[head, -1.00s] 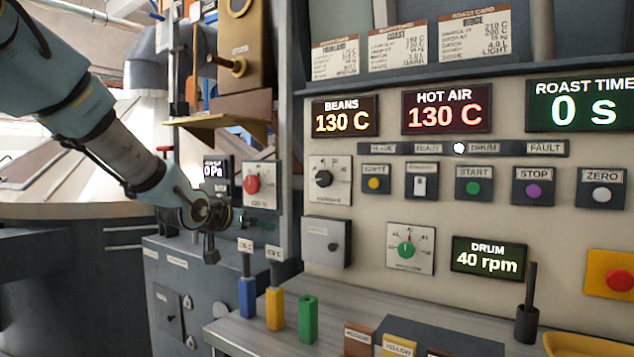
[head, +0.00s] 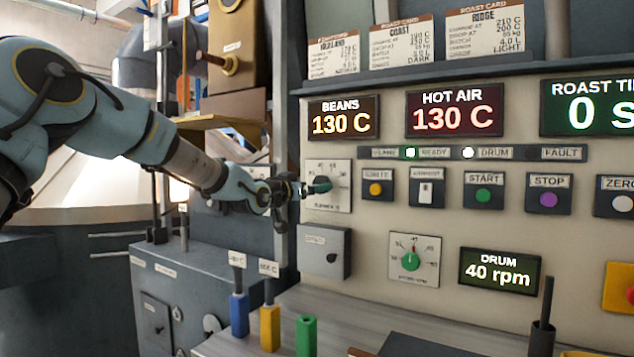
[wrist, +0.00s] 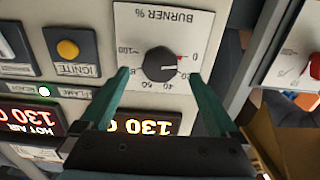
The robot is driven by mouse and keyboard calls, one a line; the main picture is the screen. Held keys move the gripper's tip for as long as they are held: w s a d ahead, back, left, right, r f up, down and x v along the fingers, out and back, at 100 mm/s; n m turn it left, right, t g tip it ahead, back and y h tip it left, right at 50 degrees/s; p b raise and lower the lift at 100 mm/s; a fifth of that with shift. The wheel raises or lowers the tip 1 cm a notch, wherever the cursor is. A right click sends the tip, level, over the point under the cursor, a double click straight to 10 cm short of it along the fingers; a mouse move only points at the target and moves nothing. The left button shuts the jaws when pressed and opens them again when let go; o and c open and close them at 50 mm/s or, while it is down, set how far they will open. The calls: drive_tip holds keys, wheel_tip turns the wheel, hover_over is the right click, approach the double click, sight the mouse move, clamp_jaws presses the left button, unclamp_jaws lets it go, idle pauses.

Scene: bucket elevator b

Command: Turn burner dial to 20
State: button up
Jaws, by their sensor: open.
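The burner dial (wrist: 160,64) is a round black knob on a white "BURNER %" plate (wrist: 180,25), upside down in the wrist view. Its white pointer line is turned to the right, toward the 0 to 20 side of the scale, near 20. A red mark sits by 0. My gripper (wrist: 158,76) is open, with one teal finger on each side of the knob; I cannot tell whether they touch it. In the head view my gripper (head: 308,188) is at the burner plate (head: 340,168) and a finger covers much of the knob.
The ignite button (head: 375,189) is just right of the burner plate. A grey box (head: 324,250) sits below it, and the drum dial (head: 412,258) lower right. A metal post (head: 281,120) stands left of the panel. Colored holders (head: 270,330) stand on the counter below.

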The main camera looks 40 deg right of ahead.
drive_tip(key=x, duration=0.3)
drive_tip(key=shift+d+p, duration=0.2)
drive_tip(key=shift+p, duration=0.15)
drive_tip(key=c, duration=1.4)
drive_tip(key=shift+o, duration=0.2)
drive_tip(key=shift+f+m+b, duration=0.1)
drive_tip(key=shift+m+b, duration=0.2)
drive_tip(key=shift+b, duration=0.1)
drive_tip(key=shift+m+b, duration=3.25)
drive_tip(key=shift+m, duration=0.35)
